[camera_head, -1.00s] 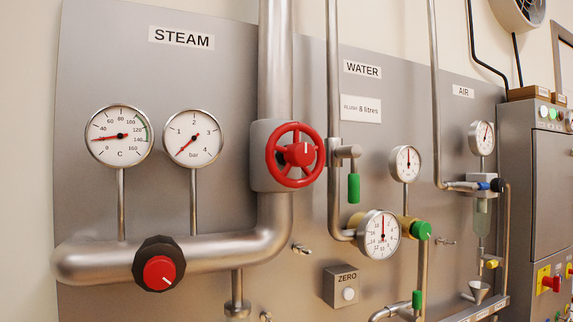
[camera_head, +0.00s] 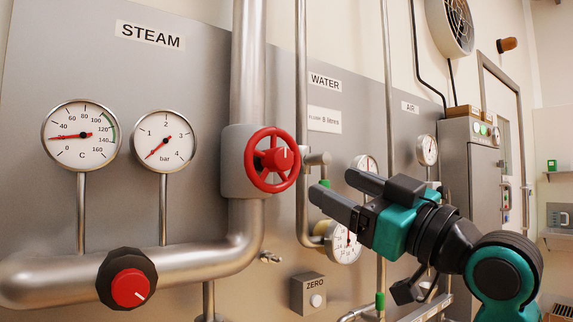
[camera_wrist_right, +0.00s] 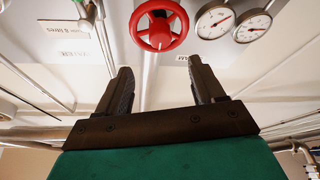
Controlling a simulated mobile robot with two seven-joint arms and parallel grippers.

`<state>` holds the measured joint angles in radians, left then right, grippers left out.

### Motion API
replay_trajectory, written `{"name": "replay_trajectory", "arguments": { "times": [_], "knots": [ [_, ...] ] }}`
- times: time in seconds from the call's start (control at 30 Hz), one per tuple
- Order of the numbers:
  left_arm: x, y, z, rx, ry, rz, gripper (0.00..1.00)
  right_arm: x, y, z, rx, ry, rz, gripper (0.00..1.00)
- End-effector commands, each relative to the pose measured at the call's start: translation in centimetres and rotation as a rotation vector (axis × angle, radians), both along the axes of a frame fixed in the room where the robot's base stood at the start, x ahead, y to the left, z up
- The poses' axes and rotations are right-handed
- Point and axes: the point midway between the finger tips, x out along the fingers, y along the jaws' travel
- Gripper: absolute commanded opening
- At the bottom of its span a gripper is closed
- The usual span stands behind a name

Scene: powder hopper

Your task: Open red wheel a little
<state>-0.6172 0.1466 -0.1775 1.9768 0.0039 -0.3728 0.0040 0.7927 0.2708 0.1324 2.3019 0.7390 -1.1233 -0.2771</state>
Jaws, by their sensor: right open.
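The red wheel (camera_head: 275,159) is a spoked handwheel with a red hub, on a grey valve body (camera_head: 234,170) in the vertical steam pipe. In the right wrist view, the wheel (camera_wrist_right: 159,35) is at the top, ahead of the fingertips. My right gripper (camera_head: 333,183) is to the right of the wheel, apart from it, with its fingers pointing left. The gripper also shows in the wrist view (camera_wrist_right: 160,68), open with nothing between its fingers. My left gripper is not in view.
A black knob with a red cap (camera_head: 129,284) is on the lower steam pipe. Two steam gauges, C (camera_head: 80,136) and bar (camera_head: 162,141), stand left of the wheel. The water pipe (camera_head: 302,90) runs close to its right. The ZERO box (camera_head: 308,293) is below.

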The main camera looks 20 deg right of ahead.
Motion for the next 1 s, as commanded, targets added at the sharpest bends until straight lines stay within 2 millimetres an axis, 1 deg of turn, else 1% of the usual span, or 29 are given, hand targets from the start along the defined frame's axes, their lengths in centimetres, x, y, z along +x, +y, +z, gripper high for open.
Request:
{"name": "replay_trajectory", "arguments": {
  "times": [0.03, 0.13, 0.3, 0.5, 0.7, 0.97, 1.0],
  "knots": [
    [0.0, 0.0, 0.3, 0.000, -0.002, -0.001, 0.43, 0.7, 0.5, 0.6, 0.003, 0.000, 0.005, 0.68],
    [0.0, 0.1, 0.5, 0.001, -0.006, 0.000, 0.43, 2.5, 1.4, 1.3, 0.003, 0.002, 0.004, 0.68],
    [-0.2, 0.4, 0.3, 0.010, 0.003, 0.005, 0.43, 5.5, 3.0, 2.6, 0.004, 0.002, 0.004, 0.68],
    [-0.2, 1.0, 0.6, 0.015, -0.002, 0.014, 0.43, 8.1, 4.2, 3.6, 0.003, 0.002, 0.001, 0.68],
    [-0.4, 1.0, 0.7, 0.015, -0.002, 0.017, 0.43, 9.1, 4.7, 4.0, 0.001, 0.000, 0.000, 0.68],
    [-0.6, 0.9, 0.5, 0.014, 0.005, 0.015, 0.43, 9.2, 4.8, 4.0, 0.001, 0.001, 0.000, 0.68],
    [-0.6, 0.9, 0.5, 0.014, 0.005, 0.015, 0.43, 9.2, 4.8, 4.0, 0.001, 0.001, -0.001, 0.65]
  ]
}}
